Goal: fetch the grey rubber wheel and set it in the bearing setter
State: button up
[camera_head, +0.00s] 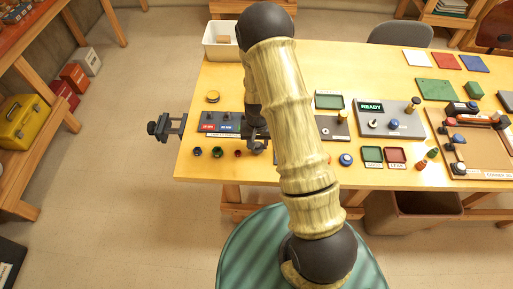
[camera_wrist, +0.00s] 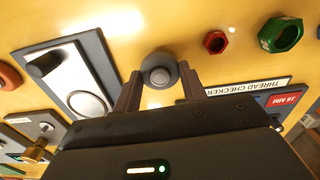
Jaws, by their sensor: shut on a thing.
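The grey rubber wheel (camera_wrist: 159,71), a dark ring with a pale hub, sits between the fingertips of my gripper (camera_wrist: 158,84) in the wrist view. The gripper is shut on it, low over the yellow tabletop; I cannot tell whether the wheel touches the table. In the head view my gripper (camera_head: 257,143) is near the table's front edge, and the wheel is not clear there. A grey plate (camera_wrist: 65,66) with a pale round disc and a black knob lies left of the wheel in the wrist view. No label shows on it, so I cannot tell whether it is the bearing setter.
The thread checker (camera_head: 215,130) lies beside my gripper, with red and green nuts (camera_wrist: 285,33) near it. A panel reading READY (camera_head: 372,107), small trays (camera_head: 372,154) and a brown board (camera_head: 461,176) stand to the right. A white bin (camera_head: 220,50) is at the back left.

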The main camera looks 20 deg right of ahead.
jog(key=shift+r+p, duration=1.25)
jog(key=shift+r, duration=0.75)
jog(key=shift+f, duration=0.1)
jog(key=shift+f+n, duration=1.3)
jog(key=shift+n, duration=0.2)
jog(key=shift+w, duration=0.1)
